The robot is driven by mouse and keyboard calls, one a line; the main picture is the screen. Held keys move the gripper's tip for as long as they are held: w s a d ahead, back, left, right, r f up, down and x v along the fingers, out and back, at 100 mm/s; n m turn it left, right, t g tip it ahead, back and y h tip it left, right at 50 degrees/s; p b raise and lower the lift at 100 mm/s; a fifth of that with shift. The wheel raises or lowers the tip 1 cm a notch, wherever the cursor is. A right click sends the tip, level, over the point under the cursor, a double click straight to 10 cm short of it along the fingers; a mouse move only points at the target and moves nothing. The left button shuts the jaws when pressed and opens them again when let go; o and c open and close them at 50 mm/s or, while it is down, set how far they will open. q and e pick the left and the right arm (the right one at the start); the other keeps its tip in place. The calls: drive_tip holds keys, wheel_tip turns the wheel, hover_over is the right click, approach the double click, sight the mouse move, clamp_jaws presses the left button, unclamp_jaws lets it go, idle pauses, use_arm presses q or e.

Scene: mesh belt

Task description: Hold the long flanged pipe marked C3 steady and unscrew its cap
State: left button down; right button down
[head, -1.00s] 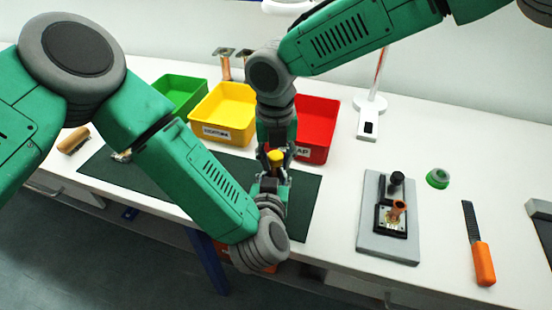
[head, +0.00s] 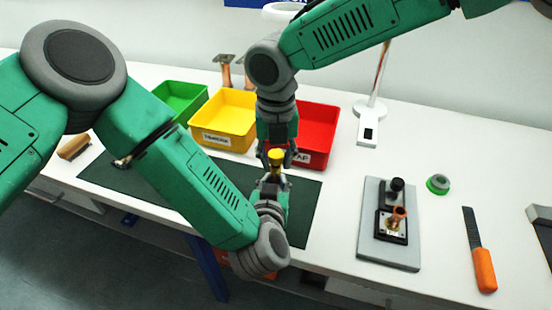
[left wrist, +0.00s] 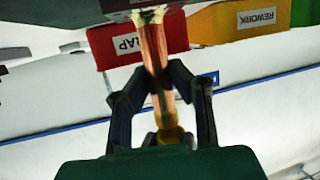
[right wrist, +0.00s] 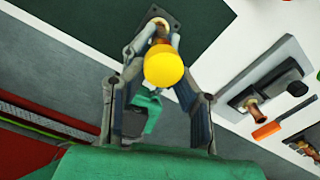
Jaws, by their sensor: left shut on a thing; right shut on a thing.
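The copper pipe (left wrist: 151,50) runs between the fingers of my left gripper (left wrist: 160,88), which is shut on it. A dark flange plate (right wrist: 158,20) shows behind the cap in the right wrist view. No C3 mark is readable. The yellow cap (head: 276,156) is at the pipe's upper end in the head view, above my left gripper (head: 272,182). My right gripper (head: 276,147) comes down from above and is shut on the cap. In the right wrist view the round yellow cap (right wrist: 164,68) lies between its fingers (right wrist: 160,45). Most of the pipe is hidden in the head view.
Green (head: 180,101), yellow (head: 224,121) and red (head: 318,136) bins stand behind the dark mat (head: 305,205). More flanged pipes (head: 226,68) stand at the back. A grey fixture board (head: 389,255), a green-grey round part (head: 438,184) and an orange-handled file (head: 483,268) lie to the right.

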sight(278, 158)
drive_tip(key=shift+r, duration=1.95)
use_arm(q)
drive_tip(key=c, duration=1.4)
unclamp_jaws()
use_arm(e)
drive_tip(key=shift+d, duration=0.1)
